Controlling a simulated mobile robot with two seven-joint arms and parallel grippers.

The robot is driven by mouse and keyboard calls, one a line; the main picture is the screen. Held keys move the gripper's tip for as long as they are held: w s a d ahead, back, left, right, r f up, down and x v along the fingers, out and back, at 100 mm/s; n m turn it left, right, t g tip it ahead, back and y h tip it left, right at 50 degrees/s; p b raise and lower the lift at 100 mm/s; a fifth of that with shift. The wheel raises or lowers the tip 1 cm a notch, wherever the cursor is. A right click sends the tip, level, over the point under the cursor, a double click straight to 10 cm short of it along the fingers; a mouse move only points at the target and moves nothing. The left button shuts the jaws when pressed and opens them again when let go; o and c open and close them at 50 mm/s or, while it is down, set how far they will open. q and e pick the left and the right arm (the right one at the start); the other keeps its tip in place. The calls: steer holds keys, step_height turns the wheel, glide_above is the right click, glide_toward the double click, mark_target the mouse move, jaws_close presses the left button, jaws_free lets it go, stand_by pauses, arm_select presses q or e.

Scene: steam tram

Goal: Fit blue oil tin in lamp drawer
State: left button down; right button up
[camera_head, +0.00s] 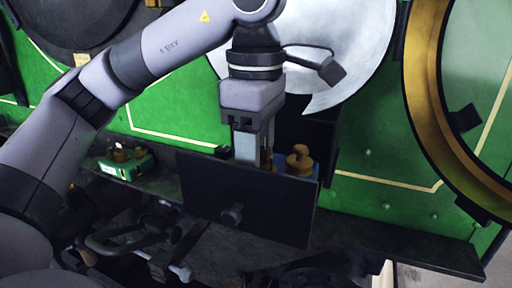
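The lamp drawer (205,195) is a dark box with a round knob on its front, and it stands pulled open below the white disc. My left gripper (254,160) points down into the drawer. Its fingertips are hidden behind the drawer front, so I cannot see whether they are spread or hold something. A blue item (299,171) with a brown-brass knobbed top is in the right part of the drawer, just right of the gripper. It may be the blue oil tin, but its lower part is hidden by the drawer front. My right gripper is not in view.
A small green and white box (122,166) with brass-coloured pieces stands on the dark ledge at left. A green panel (370,160) with cream lines rises behind. A large brass ring (428,110) is at right. The ledge (415,250) right of the drawer looks clear.

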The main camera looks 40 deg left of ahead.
arm_select(q)
steer(key=c, duration=0.5)
jaws_free()
steer(key=shift+r, duration=0.1)
steer(key=shift+r+p, duration=1.1)
steer(key=shift+r, duration=2.45)
